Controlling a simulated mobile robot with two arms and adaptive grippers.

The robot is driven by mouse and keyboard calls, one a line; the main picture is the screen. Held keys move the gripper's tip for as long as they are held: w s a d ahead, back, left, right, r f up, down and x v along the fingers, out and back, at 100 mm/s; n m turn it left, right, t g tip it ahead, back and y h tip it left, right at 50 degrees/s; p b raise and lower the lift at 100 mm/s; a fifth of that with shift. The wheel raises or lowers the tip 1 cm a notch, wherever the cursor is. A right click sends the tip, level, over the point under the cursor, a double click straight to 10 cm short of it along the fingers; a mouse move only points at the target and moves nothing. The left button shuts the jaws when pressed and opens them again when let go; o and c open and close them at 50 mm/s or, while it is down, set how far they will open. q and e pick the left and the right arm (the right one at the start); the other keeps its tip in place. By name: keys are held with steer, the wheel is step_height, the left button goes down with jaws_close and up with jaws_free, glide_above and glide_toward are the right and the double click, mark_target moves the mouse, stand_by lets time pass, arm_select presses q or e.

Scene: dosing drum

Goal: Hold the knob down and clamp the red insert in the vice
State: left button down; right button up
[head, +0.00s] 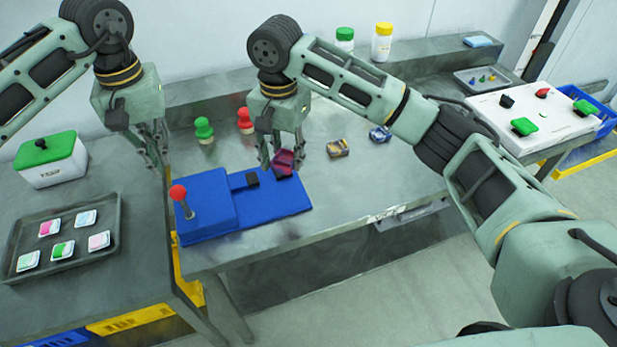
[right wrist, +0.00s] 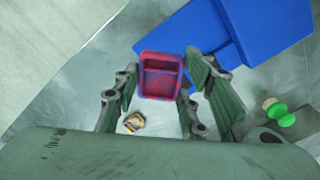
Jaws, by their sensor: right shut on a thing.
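The blue vice (head: 206,200) lies on the steel table; it also shows in the right wrist view (right wrist: 270,30). Its red ball knob (head: 178,192) stands on a short lever at the left end. One dark jaw block (head: 252,179) stands on the lower right part. My right gripper (head: 281,167) is shut on the red insert (head: 286,157), a small open box, and holds it over the right end of the vice. The insert shows between the fingers in the right wrist view (right wrist: 160,75). My left gripper (head: 156,166) hangs above and left of the knob, apart from it; its finger opening is unclear.
Green (head: 204,129) and red (head: 245,121) knobbed pieces stand behind the vice. Two small boxes (head: 338,148) (head: 380,133) lie to its right. A tray (head: 60,262) with several packets and a green-lidded box (head: 50,160) are at left. The table's front right is clear.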

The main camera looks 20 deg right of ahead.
steer(key=w+a+f+m, duration=0.2)
steer(key=w+a+m, duration=0.3)
steer(key=w+m, duration=0.45)
steer(key=shift+w+d+f, duration=0.1)
steer(key=shift+w+f, duration=0.05)
steer(key=shift+f, duration=4.45)
arm_select(q)
steer(key=shift+f, duration=0.15)
steer(key=shift+f, duration=0.95)
steer(key=shift+f, duration=1.1)
